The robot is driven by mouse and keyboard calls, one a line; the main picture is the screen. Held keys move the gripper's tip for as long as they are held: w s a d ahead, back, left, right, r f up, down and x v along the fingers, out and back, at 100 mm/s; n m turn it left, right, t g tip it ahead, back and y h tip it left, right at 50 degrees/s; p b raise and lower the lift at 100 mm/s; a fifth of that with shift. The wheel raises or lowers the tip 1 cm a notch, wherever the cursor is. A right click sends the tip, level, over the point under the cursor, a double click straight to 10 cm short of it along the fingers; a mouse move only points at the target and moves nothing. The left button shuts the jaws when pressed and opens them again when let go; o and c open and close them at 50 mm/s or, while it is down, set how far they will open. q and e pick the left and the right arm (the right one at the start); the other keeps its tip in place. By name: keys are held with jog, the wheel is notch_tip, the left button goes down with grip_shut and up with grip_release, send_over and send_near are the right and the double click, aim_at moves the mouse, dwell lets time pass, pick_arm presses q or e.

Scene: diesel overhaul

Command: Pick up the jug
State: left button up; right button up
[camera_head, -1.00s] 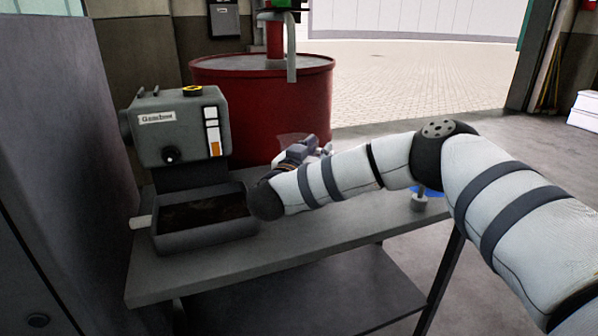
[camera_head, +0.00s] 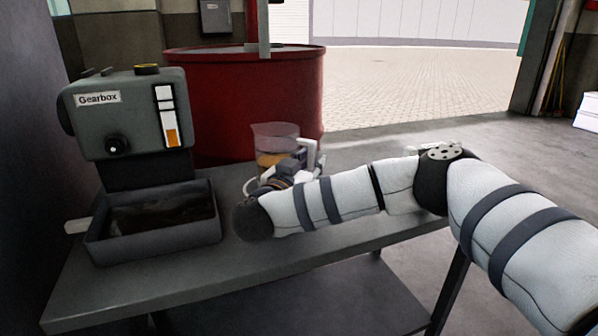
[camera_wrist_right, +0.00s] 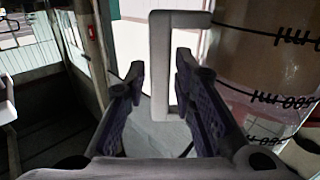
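The jug (camera_head: 275,140) is clear with amber liquid in its lower part. It stands upright on the grey bench, near the red drum, its lower part hidden behind my right gripper. Its pale handle (camera_head: 309,153) is on the right side. My right gripper (camera_head: 290,168) is at the jug, partly hidden by its own wrist. In the right wrist view, my gripper (camera_wrist_right: 160,85) is open, and the handle's upright bar (camera_wrist_right: 160,70) appears between its fingers, with no clear contact. The jug's marked wall (camera_wrist_right: 265,60) fills the right side there. My left gripper is not in view.
A gearbox (camera_head: 135,120) stands at the bench's left above a dark tray (camera_head: 155,245). A red drum (camera_head: 215,100) stands behind the bench (camera_head: 330,225). The bench top in front of my right arm is mostly clear.

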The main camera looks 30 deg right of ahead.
jog(key=shift+w+d+f, duration=0.1)
jog(key=shift+w+d, duration=0.15)
jog(key=shift+d, duration=0.2)
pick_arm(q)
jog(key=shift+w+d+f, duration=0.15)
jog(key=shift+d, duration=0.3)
pick_arm(e)
jog(key=shift+a, duration=0.1)
jog(key=shift+s, duration=0.1)
grip_shut()
jog(key=shift+r, duration=0.2)
